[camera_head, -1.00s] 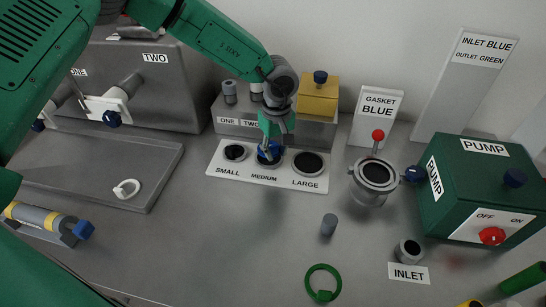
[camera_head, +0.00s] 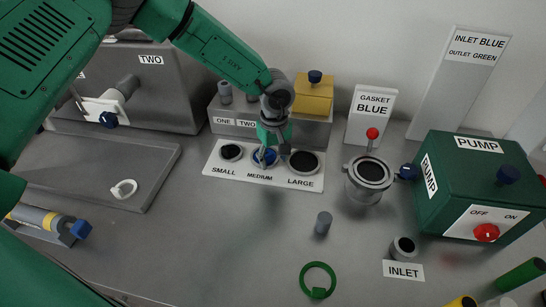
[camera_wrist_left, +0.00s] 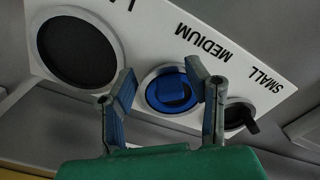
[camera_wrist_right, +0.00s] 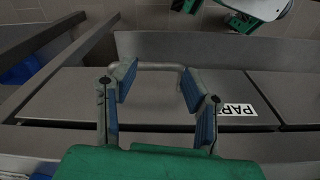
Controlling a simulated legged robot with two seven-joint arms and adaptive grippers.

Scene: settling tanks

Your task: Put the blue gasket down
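The blue gasket (camera_wrist_left: 172,91) lies on the MEDIUM spot of the white gasket board (camera_wrist_left: 215,30), with its raised blue tab showing in the left wrist view. In the head view the gasket (camera_head: 258,159) is partly hidden by my left gripper (camera_head: 266,155). The left gripper (camera_wrist_left: 161,85) is open, its fingers apart on either side of the gasket, with visible gaps between them and the tab. My right gripper (camera_wrist_right: 160,85) is open and empty, over a grey front with a bar handle (camera_wrist_right: 155,66); it is out of the head view.
A green ring (camera_head: 318,266) lies at the front. A small grey cylinder (camera_head: 323,223) and a flanged fitting with a red-knobbed lever (camera_head: 371,134) stand right of the board. The green pump box (camera_head: 455,195) is at right. A yellow block (camera_head: 313,98) is behind.

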